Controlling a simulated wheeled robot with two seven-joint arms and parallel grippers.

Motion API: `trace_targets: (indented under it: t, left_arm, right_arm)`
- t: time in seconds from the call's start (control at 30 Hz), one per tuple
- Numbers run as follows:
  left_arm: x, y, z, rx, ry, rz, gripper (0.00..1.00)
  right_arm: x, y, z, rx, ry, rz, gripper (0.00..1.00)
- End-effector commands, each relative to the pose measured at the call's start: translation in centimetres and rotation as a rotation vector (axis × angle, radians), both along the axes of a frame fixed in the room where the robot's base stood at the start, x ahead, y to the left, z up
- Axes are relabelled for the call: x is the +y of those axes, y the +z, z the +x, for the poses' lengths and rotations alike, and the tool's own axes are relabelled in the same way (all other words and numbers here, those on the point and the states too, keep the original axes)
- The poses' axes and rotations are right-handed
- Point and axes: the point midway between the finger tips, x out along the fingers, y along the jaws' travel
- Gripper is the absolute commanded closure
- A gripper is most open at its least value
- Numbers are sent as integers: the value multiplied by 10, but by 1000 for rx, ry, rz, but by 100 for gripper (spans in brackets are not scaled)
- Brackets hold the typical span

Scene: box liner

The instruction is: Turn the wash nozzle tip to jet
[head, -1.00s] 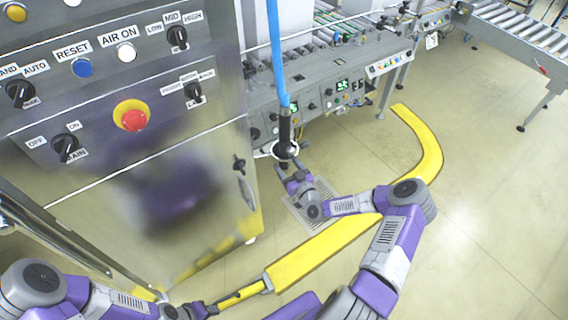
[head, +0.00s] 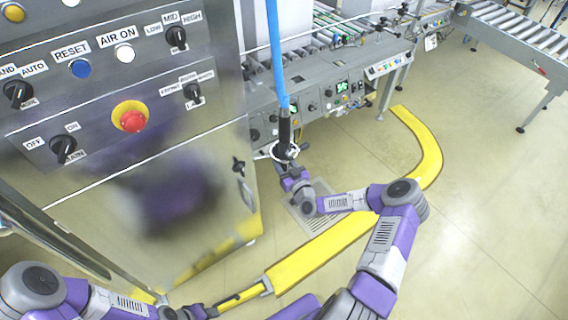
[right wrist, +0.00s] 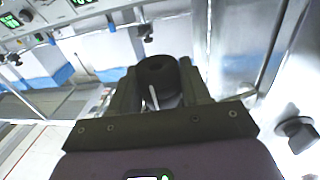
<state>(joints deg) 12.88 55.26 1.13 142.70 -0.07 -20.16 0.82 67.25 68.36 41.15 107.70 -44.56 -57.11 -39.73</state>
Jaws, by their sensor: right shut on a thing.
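The wash nozzle (head: 284,130) is a dark handle hanging upright from a blue hose (head: 277,60), with a pale ring (head: 275,152) around its lower part. My right gripper (head: 286,168) is at its bottom end. In the right wrist view, the round black nozzle tip (right wrist: 158,68) sits between the fingers of my right gripper (right wrist: 158,90), which are shut on it. A thin pale pointer shows below the tip's round face. Any jet marking is not readable. My left gripper (head: 208,310) is low at the bottom edge, away from the nozzle; its fingers are unclear.
A steel control cabinet (head: 120,190) with switches and a red stop button (head: 132,121) stands left of the nozzle. A grey machine (head: 340,90) is behind it. A yellow floor strip (head: 320,250) and a floor grate (head: 300,222) lie below. The floor at right is clear.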

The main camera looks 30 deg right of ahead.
Motion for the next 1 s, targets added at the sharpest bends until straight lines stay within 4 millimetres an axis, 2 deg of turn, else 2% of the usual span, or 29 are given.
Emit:
trace_targets:
  t: [0.2, 0.53, 0.57, 0.7, 1.0]
  left_arm:
    - [0, 14, 0, 0, 0, 0, 52]
    - [0, 13, 0, 0, 0, 0, 52]
    - [0, 13, 0, 0, 0, 0, 52]
    - [0, 13, 0, 0, 0, 0, 52]
    - [0, 14, 0, 0, 0, 0, 52]
  right_arm:
    - [1, 2, 1, 2, -97, 4, 83]
    - [0, 0, 0, 3, -118, 1, 83]
    - [0, 0, 0, 3, -117, 1, 52]
    - [0, 0, 0, 3, -117, 1, 32]
    - [0, 0, -2, 4, -116, 1, 32]
